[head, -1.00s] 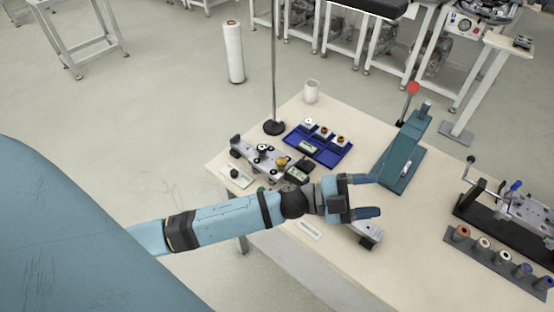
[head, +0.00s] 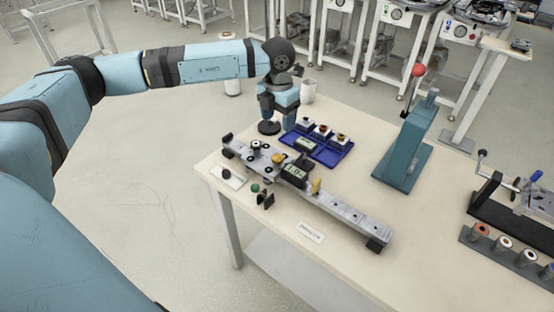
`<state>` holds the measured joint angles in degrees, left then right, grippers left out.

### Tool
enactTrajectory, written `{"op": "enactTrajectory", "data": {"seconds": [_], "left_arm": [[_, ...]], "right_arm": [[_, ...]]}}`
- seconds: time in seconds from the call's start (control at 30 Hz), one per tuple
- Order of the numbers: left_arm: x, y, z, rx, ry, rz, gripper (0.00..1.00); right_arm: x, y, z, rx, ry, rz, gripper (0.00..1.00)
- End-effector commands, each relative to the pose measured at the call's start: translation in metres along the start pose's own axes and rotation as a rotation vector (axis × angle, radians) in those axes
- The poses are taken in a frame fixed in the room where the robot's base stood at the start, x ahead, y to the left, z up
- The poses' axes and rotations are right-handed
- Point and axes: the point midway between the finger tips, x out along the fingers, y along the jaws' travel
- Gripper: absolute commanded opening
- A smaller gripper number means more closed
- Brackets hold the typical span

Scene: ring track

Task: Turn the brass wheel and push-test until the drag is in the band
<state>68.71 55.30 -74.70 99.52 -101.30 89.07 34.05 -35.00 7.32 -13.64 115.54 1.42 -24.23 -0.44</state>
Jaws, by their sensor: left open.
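A grey ring track (head: 345,209) runs slantwise across the pale table. A small brass wheel (head: 278,158) sits on its upper left part, beside a dark wheel with a pale top (head: 256,146). A black box with a lit green display (head: 294,173) stands on the track right of the brass wheel; its digits are too small to read surely. A yellow piece (head: 316,187) is just right of the box. My left gripper (head: 279,124) points down, open, behind the track, by the blue tray's left corner and apart from the brass wheel. My right gripper is out of view.
A blue tray (head: 333,159) holds several small parts behind the track. A green button (head: 254,188) and a white card (head: 310,232) lie in front. A teal lever press (head: 402,155) stands right. A row of spools (head: 502,252) is far right. Table between track and press is clear.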

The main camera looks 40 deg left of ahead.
Motion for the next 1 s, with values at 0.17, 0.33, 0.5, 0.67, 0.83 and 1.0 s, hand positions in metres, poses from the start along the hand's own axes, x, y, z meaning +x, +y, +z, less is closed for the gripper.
{"op": "enactTrajectory", "data": {"seconds": [0.17, 0.33, 0.5, 0.67, 0.83, 1.0], "left_arm": [[0.009, 0.007, 0.000, -0.009, 0.001, 0.023, 0.65], [0.040, 0.006, 0.000, -0.007, 0.003, 0.020, 0.65], [0.077, 0.007, 0.000, -0.007, 0.003, 0.019, 0.65], [0.107, 0.007, 0.000, -0.007, 0.002, 0.019, 0.65], [0.128, 0.007, 0.000, -0.007, 0.000, 0.018, 0.65], [0.135, 0.007, 0.000, -0.006, -0.001, 0.018, 0.65]], "right_arm": [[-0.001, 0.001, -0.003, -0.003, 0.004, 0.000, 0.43], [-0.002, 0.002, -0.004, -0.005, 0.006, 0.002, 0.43], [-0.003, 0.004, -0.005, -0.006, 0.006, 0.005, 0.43], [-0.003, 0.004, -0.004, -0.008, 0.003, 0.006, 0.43], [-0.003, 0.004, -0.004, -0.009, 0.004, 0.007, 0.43], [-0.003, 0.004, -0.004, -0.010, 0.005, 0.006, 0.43]]}}
